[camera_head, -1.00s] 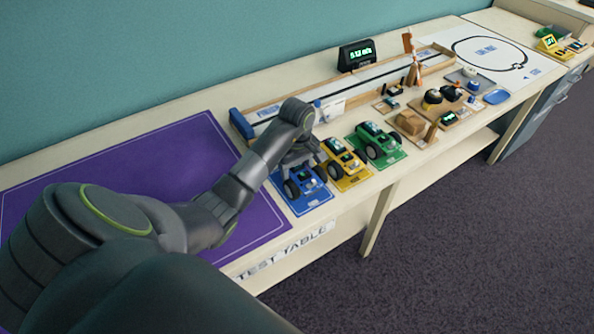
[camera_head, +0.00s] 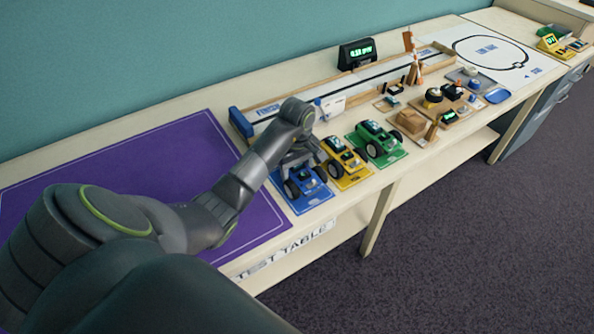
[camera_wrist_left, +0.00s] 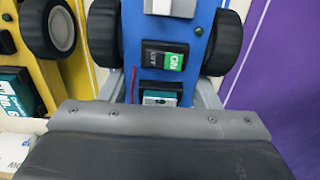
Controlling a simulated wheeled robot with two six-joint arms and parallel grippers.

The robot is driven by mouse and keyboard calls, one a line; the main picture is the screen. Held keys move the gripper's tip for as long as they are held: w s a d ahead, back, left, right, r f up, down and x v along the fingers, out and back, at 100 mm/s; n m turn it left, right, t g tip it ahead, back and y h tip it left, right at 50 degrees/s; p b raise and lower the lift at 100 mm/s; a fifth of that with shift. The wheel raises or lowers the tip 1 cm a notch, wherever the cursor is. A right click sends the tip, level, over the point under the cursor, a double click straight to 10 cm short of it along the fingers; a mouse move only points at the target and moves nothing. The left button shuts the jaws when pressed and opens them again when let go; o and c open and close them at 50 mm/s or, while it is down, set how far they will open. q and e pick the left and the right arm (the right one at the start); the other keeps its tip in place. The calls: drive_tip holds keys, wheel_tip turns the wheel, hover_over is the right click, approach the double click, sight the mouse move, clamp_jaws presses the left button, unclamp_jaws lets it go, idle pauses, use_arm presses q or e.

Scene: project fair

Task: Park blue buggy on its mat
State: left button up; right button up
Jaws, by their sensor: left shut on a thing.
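The blue buggy (camera_head: 304,182) sits over the blue mat (camera_head: 314,201) at the left end of the row of buggies. It also fills the middle of the left wrist view (camera_wrist_left: 150,28), with black wheels, a switch and a small green board. My left gripper (camera_head: 297,162) is above the buggy and shut on it, a finger along each side. Whether the wheels touch the mat is hard to tell. The gripper hides the buggy's rear part. My right gripper is not in view.
A yellow buggy (camera_head: 343,156) on its mat stands close to the right, with a green buggy (camera_head: 376,138) beyond it. A long wooden track (camera_head: 385,67) lies behind. The purple sheet (camera_head: 150,165) is clear on the left. The table's front edge is near.

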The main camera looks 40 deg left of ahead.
use_arm(q)
drive_tip(key=shift+f+b, duration=0.35)
drive_tip(key=shift+b, duration=0.4)
idle(0.8)
drive_tip(key=o, duration=1)
drive_tip(key=shift+r, duration=0.35)
wheel_tip(320, 180, up, 4)
drive_tip(key=shift+f+p, duration=0.25)
drive_tip(key=shift+p, duration=0.35)
wheel_tip(320, 180, up, 13)
drive_tip(key=p, duration=1.3)
drive_tip(key=shift+r, duration=0.15)
